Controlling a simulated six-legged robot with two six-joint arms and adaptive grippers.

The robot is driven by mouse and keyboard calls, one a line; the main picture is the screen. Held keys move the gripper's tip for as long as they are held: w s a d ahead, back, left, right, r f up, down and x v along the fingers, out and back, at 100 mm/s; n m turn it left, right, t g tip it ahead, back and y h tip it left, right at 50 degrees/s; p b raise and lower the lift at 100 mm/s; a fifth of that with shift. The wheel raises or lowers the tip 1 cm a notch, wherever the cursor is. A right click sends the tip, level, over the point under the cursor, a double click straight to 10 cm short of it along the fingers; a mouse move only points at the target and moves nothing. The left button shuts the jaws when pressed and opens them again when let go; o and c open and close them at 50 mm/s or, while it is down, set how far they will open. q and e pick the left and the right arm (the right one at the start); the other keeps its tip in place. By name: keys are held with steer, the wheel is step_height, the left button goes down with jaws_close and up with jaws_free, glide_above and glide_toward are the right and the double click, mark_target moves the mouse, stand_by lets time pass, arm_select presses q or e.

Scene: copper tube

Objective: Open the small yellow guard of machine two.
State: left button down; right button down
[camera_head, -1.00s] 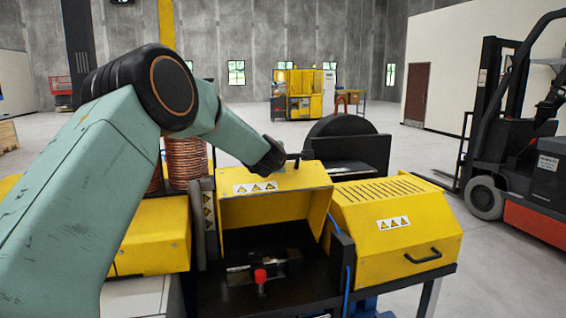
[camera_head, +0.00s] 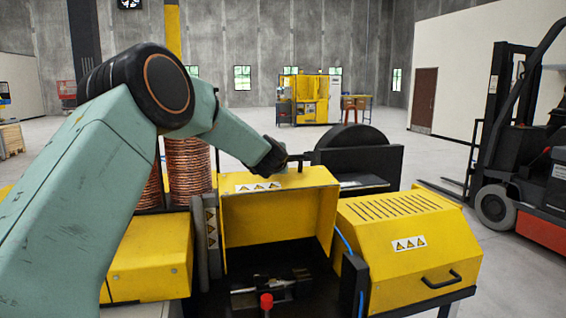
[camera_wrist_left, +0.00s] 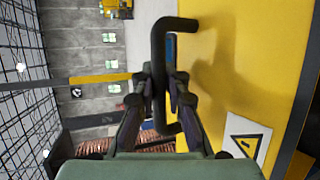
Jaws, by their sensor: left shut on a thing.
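The small yellow guard (camera_head: 278,212) of the machine in front of me is raised, with its dark bay below it uncovered. It has warning labels and a black bar handle (camera_head: 297,157) on its upper edge. My left gripper (camera_head: 277,158) is at this handle, its fingers partly hidden by the wrist in the head view. In the left wrist view the fingers (camera_wrist_left: 160,82) are shut around the black handle (camera_wrist_left: 160,45), beside the yellow guard surface (camera_wrist_left: 225,65). My right gripper is in neither view.
A second yellow guard (camera_head: 398,247) to the right is down, its handle at the front. A red knob (camera_head: 266,301) stands in the open bay. Copper coils (camera_head: 188,172) stand at the left behind my arm. A forklift (camera_head: 525,170) stands at the far right.

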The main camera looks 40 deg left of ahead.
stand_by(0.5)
arm_select(q)
steer(key=c, duration=1.8)
jaws_free()
steer(key=o, duration=0.4)
steer(key=shift+s+r, duration=0.15)
steer(key=shift+s, duration=0.1)
steer(key=shift+o, duration=0.2)
steer(key=shift+w, duration=0.15)
steer(key=v, duration=1.2)
steer(key=shift+r, duration=0.1)
steer(key=shift+c, duration=0.4)
